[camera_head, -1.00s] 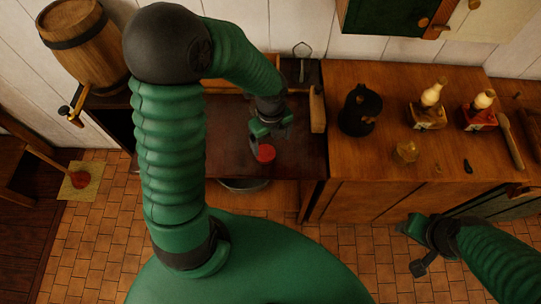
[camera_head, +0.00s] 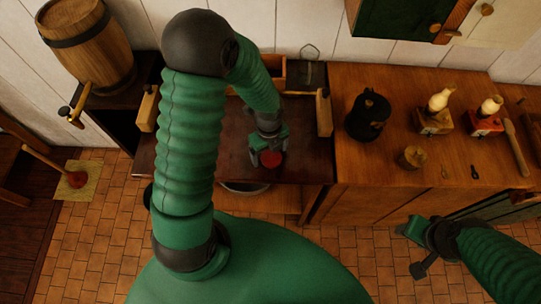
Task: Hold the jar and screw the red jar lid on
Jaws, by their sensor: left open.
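The red jar lid (camera_head: 271,160) lies on the dark lower worktop. My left gripper (camera_head: 267,157) is open just above it, pointing down, with its fingers close to either side of the lid. Whether they touch it is too small to tell. A small brown jar-like object (camera_head: 412,157), probably the jar, stands on the wooden counter to the right. My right gripper (camera_head: 411,250) is at the lower right over the floor, open and empty, away from the counter top.
A barrel (camera_head: 88,45) stands at the upper left. The dark worktop (camera_head: 215,150) is clear left of the lid.

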